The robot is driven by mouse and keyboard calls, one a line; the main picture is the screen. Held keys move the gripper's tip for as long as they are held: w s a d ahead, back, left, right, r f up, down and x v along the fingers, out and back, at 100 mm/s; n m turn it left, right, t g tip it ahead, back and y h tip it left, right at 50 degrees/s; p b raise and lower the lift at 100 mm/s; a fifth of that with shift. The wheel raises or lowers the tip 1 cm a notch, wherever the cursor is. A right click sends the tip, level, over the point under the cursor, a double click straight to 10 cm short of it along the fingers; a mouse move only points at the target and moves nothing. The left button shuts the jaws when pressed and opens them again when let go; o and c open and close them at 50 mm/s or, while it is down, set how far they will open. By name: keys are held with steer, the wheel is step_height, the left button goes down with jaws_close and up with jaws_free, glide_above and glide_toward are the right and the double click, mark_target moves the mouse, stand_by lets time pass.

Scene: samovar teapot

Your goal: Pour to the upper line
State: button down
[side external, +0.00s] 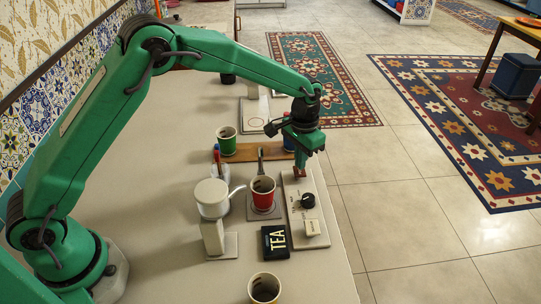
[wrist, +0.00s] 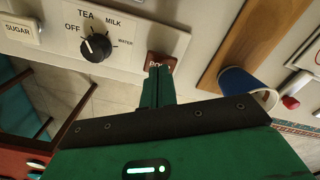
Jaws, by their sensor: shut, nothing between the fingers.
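A red cup (side external: 262,202) stands upright on a grey base (side external: 276,213), below a dark spout (side external: 260,163). No fill line or liquid level can be made out in it. To its right is a white control panel (side external: 318,222) with a black knob (wrist: 97,47), labelled OFF, TEA, MILK and WATER. A red-brown button (wrist: 160,62), its label partly hidden, sits at the panel's far end. My gripper (wrist: 157,72) is shut and empty, its tips at the button; I cannot tell whether they touch it. In the side view my gripper (side external: 300,166) is over that end.
A white pot (side external: 212,197) stands left of the red cup, its thin spout toward the cup. A green cup (side external: 227,143) and a blue cup (wrist: 238,86) are on a brown board (wrist: 240,45). A black TEA box (side external: 275,242) and another cup (side external: 265,288) stand nearer.

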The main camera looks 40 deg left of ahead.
steer(key=shift+f, duration=1.1)
stand_by(6.9)
